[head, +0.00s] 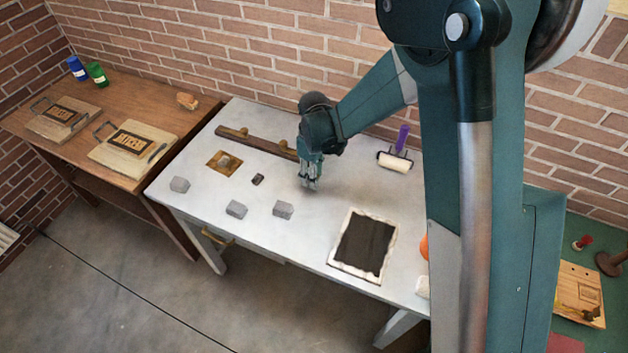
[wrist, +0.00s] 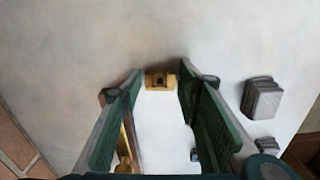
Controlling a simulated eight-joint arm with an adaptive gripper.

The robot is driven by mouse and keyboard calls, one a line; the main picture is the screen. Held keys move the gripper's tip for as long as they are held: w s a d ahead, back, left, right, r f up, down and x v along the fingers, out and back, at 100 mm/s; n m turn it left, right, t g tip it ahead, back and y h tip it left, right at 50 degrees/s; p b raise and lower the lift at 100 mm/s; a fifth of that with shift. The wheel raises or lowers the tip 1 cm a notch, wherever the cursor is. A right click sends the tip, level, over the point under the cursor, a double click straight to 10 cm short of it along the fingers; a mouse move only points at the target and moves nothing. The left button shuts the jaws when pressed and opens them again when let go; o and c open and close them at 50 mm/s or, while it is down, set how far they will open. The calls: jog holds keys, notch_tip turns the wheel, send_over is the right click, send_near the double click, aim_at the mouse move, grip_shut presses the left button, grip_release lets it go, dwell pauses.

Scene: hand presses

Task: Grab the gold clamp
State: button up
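A small gold piece with a dark hole, which looks like the gold clamp (wrist: 160,79), lies on the light table top in the wrist view. It sits between the far ends of my two fingers, with a narrow gap visible on each side. My gripper (wrist: 161,72) is open around that spot, its green pads apart. In the head view my gripper (head: 309,186) points down, low over the middle of the grey table. The clamp cannot be made out there, seemingly hidden by the fingers. I cannot tell its exact height relative to the fingertips.
A long wooden bar (head: 256,143) lies behind my gripper. Grey blocks (head: 283,210) stand in front. A brass-coloured square plate (head: 224,160) and a small dark block (head: 258,179) are to the left. A framed dark panel (head: 364,246) and a roller (head: 395,160) are to the right.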

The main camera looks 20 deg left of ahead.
jog(key=shift+c, duration=0.5)
jog(key=c, duration=0.6)
notch_tip(320, 180, up, 10)
jog(key=shift+p, duration=0.35)
dwell(0.8)
